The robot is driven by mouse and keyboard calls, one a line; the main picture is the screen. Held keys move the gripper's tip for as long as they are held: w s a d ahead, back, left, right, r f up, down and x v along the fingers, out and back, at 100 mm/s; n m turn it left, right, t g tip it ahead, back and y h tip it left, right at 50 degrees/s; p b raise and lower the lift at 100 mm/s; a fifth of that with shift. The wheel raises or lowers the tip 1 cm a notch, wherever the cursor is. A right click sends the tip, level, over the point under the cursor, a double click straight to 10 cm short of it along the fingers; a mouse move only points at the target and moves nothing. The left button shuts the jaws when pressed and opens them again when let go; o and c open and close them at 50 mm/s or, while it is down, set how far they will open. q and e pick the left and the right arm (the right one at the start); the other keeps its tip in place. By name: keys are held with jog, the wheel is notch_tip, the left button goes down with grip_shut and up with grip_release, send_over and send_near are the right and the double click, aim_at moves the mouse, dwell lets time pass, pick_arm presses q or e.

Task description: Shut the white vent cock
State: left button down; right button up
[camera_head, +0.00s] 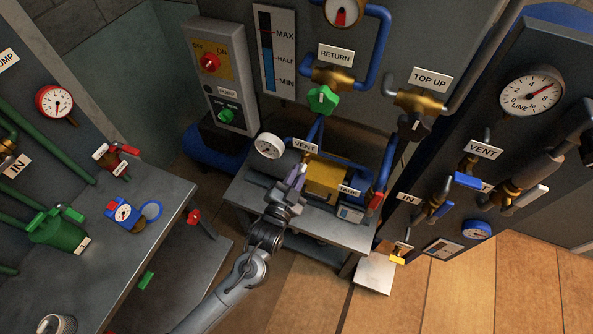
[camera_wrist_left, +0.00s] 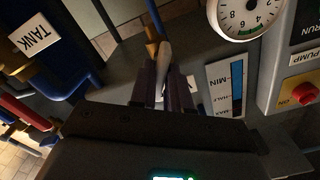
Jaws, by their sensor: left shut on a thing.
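The white vent cock shows in the left wrist view as a white lever (camera_wrist_left: 164,60) beside a bit of brass (camera_wrist_left: 152,42). My left gripper (camera_wrist_left: 161,88) is shut on this white lever, with a dark finger on each side of it. In the head view my left gripper (camera_head: 297,178) is at the bench-top unit, just below a VENT label (camera_head: 305,146). There the gripper hides most of the cock, and I cannot tell the lever's angle to its pipe. My right gripper is not in view.
A white-faced gauge (camera_head: 269,146) is close to the left of the gripper. A yellow block (camera_head: 325,177) and a red lever (camera_head: 375,202) are to its right. Another VENT label (camera_head: 483,149), with a blue lever (camera_head: 468,180), is on the right panel. Green-handled RETURN valve (camera_head: 322,99) is above.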

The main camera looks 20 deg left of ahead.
pick_arm(q)
jog(key=shift+m+p, duration=4.95)
jog(key=shift+m, duration=0.75)
jog(key=shift+f, duration=0.1)
jog(key=c, duration=1.2)
grip_release()
jog(key=shift+s, duration=0.1)
jog(key=s, duration=1)
jog(key=shift+s, duration=0.3)
